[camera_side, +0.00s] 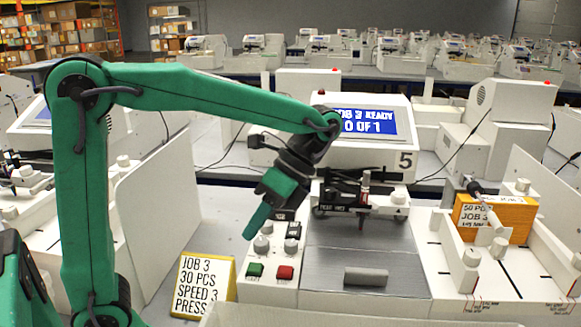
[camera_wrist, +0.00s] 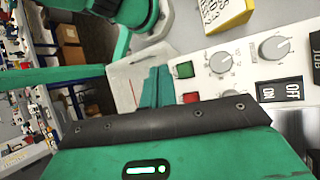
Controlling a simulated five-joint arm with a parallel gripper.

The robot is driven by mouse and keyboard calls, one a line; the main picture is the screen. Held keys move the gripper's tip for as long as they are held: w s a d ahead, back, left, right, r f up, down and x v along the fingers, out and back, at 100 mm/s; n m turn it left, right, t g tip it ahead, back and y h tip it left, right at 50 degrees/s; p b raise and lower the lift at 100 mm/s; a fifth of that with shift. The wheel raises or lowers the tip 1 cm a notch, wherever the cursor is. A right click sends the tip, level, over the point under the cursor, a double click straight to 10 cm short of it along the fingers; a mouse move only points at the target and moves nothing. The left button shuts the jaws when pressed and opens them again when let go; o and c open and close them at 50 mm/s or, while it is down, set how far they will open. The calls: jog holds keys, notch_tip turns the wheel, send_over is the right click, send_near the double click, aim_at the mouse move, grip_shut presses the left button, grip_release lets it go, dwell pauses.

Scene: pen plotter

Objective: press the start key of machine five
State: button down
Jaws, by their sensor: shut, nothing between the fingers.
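The machine marked 5 (camera_side: 404,160) stands in the middle of the side view. Its blue screen (camera_side: 363,122) reads "JOB 3 READY" and "0 OF 1". A green key (camera_side: 255,270) and a red key (camera_side: 285,272) sit side by side at the front of its left panel; their labels are too small to read. The wrist view also shows the green key (camera_wrist: 185,69) and the red key (camera_wrist: 190,97). My gripper (camera_side: 248,236) is shut and empty, fingers pointing down, above the panel's left edge and apart from the keys. Its fingertips (camera_wrist: 158,72) show left of the keys in the wrist view.
Grey knobs (camera_side: 261,245) and an ON/OFF switch (camera_wrist: 280,92) lie behind the keys. A yellow-edged card (camera_side: 203,285) reads "JOB 3, 30 PCS, SPEED 3, PRESS". A pen carriage (camera_side: 358,205) spans the bed.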

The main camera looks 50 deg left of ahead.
aim_at(259, 266)
jog(key=shift+f, duration=2.45)
jog(key=shift+f, duration=0.85)
dwell(1.2)
jog(key=shift+r, duration=0.85)
jog(key=shift+r, duration=0.1)
jog(key=shift+r, duration=2.45)
jog(key=shift+s, duration=0.1)
